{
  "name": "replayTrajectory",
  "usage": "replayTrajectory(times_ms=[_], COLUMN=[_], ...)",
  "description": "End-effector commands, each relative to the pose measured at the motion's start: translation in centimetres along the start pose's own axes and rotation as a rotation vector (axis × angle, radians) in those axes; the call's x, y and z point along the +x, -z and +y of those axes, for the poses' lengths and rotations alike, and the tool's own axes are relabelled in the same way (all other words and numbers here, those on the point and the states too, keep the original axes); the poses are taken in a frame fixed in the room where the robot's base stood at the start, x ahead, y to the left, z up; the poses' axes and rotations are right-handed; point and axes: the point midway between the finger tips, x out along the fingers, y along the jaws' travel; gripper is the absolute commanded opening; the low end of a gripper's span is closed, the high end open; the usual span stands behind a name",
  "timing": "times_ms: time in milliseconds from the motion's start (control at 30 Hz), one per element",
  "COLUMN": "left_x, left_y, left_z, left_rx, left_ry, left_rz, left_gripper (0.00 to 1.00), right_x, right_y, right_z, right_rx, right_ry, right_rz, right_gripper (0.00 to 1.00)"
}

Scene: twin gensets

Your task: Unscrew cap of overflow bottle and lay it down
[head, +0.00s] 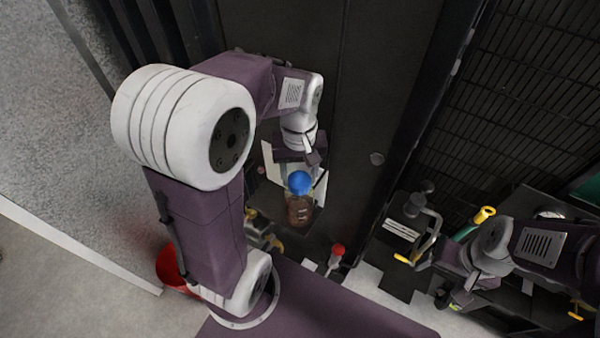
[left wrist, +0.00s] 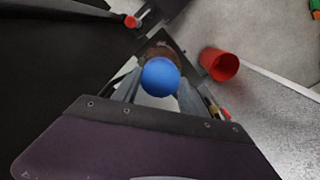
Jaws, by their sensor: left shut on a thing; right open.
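The overflow bottle (head: 300,210) has brown contents and stands below my left gripper in the head view. Its round blue cap (head: 300,182) is at the bottle's top end. My left gripper (head: 297,178) is shut on the cap, with a grey finger on each side. In the left wrist view the blue cap (left wrist: 160,77) sits between the fingers, and the brown bottle (left wrist: 160,50) shows partly behind it. I cannot tell whether the cap still touches the bottle's neck. My right gripper (head: 428,262) is open, at the right of the head view, away from the bottle.
A red bucket (head: 172,267) stands at the lower left; it also shows in the left wrist view (left wrist: 220,65). A red-topped part (head: 337,250) is right of the bottle. A dark panel (head: 350,100) rises behind it, with a black grille (head: 530,80) at right.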

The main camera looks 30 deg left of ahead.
Motion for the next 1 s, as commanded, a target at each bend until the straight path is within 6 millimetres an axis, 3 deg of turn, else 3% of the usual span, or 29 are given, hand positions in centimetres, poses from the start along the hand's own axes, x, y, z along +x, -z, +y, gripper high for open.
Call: replayTrajectory(times_ms=[200,467,500,567,1000], left_x=[-0.33,-0.14,-0.14,-0.12,-0.05], left_y=[0.01,0.0,0.0,0.0,0.0], left_z=[-0.08,-0.09,-0.1,-0.09,-0.03], left_rx=[-0.327,-0.382,-0.382,-0.381,-0.377], left_ry=[0.002,0.002,0.002,0.001,0.0], left_rz=[0.001,0.0,0.0,0.0,0.0], left_gripper=[0.14,0.13,0.62,0.76,0.72], right_x=[-1.16,-1.08,-1.07,-1.07,-1.02], right_y=[0.13,0.11,0.11,0.11,0.11], right_z=[-0.02,-0.02,-0.02,-0.02,-0.02], right_rx=[0.0,0.0,0.0,0.0,0.0], right_ry=[0.0,0.0,0.0,0.0,0.0], right_rz=[0.0,0.0,0.0,0.0,0.0], right_gripper=[0.8,0.8,0.8,0.8,0.8])
